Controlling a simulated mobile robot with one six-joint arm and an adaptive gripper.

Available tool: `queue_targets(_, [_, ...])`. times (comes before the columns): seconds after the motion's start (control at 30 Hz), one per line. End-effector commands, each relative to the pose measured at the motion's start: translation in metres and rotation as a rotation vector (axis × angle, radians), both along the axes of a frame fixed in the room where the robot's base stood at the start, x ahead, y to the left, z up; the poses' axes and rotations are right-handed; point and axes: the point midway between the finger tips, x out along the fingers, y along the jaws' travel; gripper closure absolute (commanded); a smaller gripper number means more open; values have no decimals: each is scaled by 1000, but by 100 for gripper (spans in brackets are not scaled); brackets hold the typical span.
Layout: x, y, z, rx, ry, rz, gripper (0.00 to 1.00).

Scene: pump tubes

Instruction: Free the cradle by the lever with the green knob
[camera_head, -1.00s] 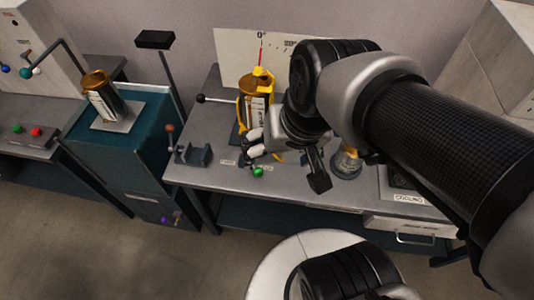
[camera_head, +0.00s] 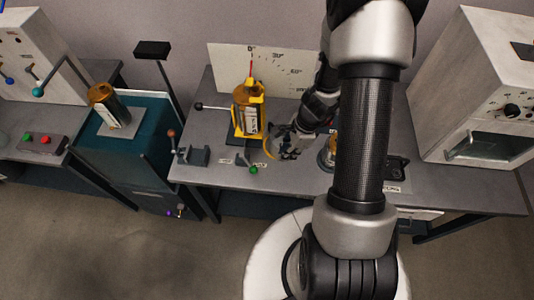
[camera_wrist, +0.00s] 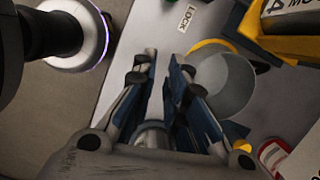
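The lever's green knob (camera_head: 253,170) is near the front edge of the middle bench, below the cradle. The yellow cradle (camera_head: 237,128) stands upright around an amber, white-labelled tube (camera_head: 251,120); its pointer is at the 0° mark. My gripper (camera_head: 287,153) is right of the knob, apart from it, beside a yellow hoop at the cradle's lower right. In the wrist view, my gripper's fingers (camera_wrist: 164,58) have a narrow gap between them with nothing held. The yellow cradle (camera_wrist: 285,46) and a grey round cup (camera_wrist: 222,82) lie to their right.
A LOCK label (camera_wrist: 187,17) lies on the bench top. A small amber-topped container (camera_head: 327,152) stands right of my gripper, partly behind my arm. A grey bracket with an orange-knobbed lever (camera_head: 190,154) is at the bench's left. A teal cabinet (camera_head: 120,160) stands further left.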

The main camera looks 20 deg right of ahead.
Motion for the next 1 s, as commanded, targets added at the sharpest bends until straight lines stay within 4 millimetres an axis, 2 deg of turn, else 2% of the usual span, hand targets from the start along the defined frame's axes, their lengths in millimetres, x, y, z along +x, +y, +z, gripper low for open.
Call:
queue_targets(0.17, [0,3,-19,1,7,-12,100])
queue_targets(0.6, [7,24,-108,1,7,-8,100])
queue_targets(0.67, [12,36,-98,0,4,-1,100])
queue_targets(0.8, [17,52,-93,0,3,-4,100])
queue_targets(1.0, [19,60,-91,0,4,-8,100])
